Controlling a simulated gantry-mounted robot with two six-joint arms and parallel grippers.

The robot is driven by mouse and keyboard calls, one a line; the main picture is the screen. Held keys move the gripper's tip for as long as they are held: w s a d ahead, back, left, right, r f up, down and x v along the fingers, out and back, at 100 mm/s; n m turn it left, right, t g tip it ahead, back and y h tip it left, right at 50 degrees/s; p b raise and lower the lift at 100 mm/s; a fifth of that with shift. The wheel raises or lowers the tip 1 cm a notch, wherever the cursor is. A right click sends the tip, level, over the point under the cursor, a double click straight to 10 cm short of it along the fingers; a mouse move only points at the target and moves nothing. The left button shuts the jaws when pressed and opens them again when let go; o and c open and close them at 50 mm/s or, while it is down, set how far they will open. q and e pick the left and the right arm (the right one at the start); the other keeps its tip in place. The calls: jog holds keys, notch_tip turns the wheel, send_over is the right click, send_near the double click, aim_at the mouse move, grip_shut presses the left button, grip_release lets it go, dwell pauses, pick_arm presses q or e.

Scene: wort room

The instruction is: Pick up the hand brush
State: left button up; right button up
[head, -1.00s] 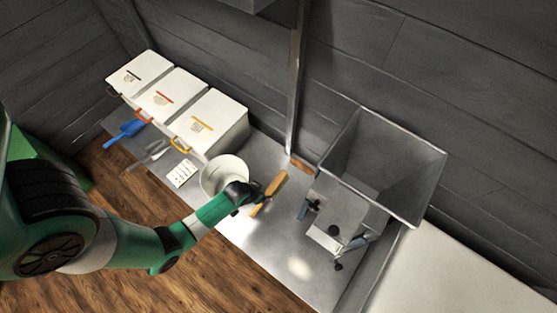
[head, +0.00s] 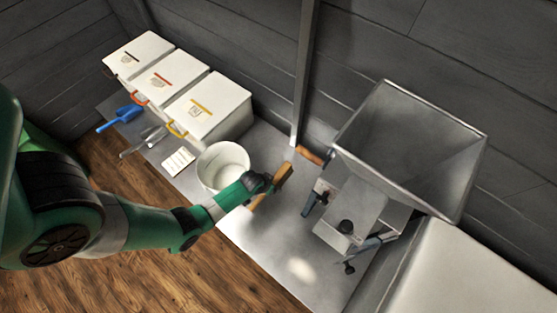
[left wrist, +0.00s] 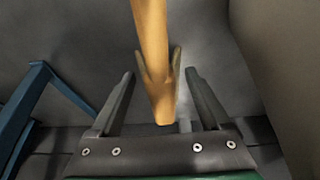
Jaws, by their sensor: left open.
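My right gripper is not in view.
A white bucket (head: 222,160) stands just left of the gripper. A mill with a grey hopper (head: 410,150) stands to the right. White bins (head: 207,108), a blue scoop (head: 120,117) and a label card (head: 178,161) are at the left. The counter front (head: 285,245) is clear.

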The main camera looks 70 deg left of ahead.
pick_arm(q)
grip_shut()
dwell(0.4)
jog(key=shift+r+p, duration=0.45)
jog(key=shift+r, duration=0.15)
notch_tip(320, 180, up, 9)
jog(key=p, duration=0.8)
